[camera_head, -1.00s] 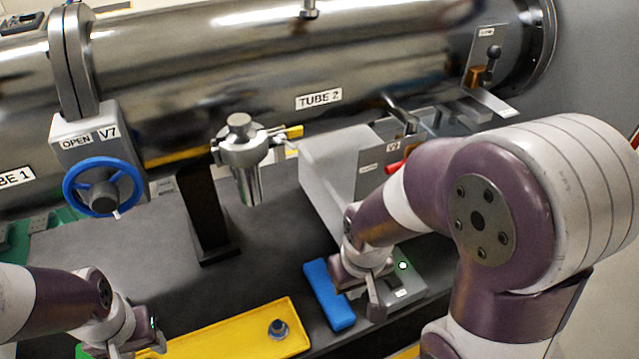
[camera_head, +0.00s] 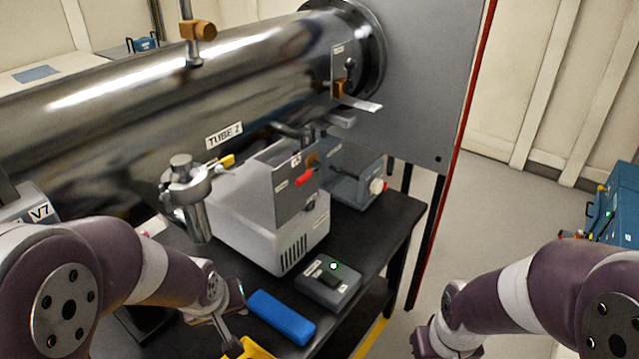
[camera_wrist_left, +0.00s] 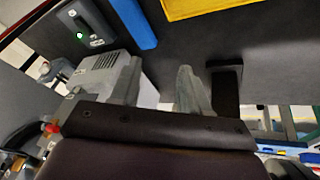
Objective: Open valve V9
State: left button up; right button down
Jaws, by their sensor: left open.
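The V9 label (camera_head: 296,160) is on a grey upright panel (camera_head: 293,200) under the tube. A red lever handle (camera_head: 305,178) sticks out at this panel's edge, and it also shows small in the left wrist view (camera_wrist_left: 52,128). My left gripper (camera_head: 225,318) is low over the bench, left of the blue block and apart from the red handle. In the left wrist view its fingers (camera_wrist_left: 160,92) are spread with nothing between them. My right gripper (camera_head: 432,342) is at the lower edge, right of the bench; its fingers are not clear.
A blue block (camera_head: 281,317) and a grey box with a green light (camera_head: 328,286) lie on the dark bench (camera_head: 395,228). A yellow tray (camera_head: 250,350) is partly cut off. A metal canister (camera_head: 190,205) hangs in front of the tube (camera_head: 130,110). Open floor (camera_head: 505,200) is at right.

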pick_arm(q)
jog(key=w+d+r+n+t+h+b, duration=0.1)
jog(key=w+d+n+t, duration=0.2)
jog(key=w, duration=0.4)
jog(key=w+d+r+n+t+h+b, duration=0.1)
jog(key=w+n+t, duration=0.1)
jog(key=w+n, duration=0.35)
jog(key=n+t+h, duration=0.3)
jog(key=n+t, duration=0.2)
jog(key=n, duration=0.3)
send_near(300, 183)
jog(key=p+x, duration=0.1)
jog(key=x, duration=1)
jog(key=shift+w+d+f, duration=0.1)
jog(key=shift+w+d, duration=0.05)
jog(key=shift+w, duration=0.25)
grip_shut()
pick_arm(e)
jog(key=shift+w+f, duration=0.25)
jog(key=shift+f, duration=0.8)
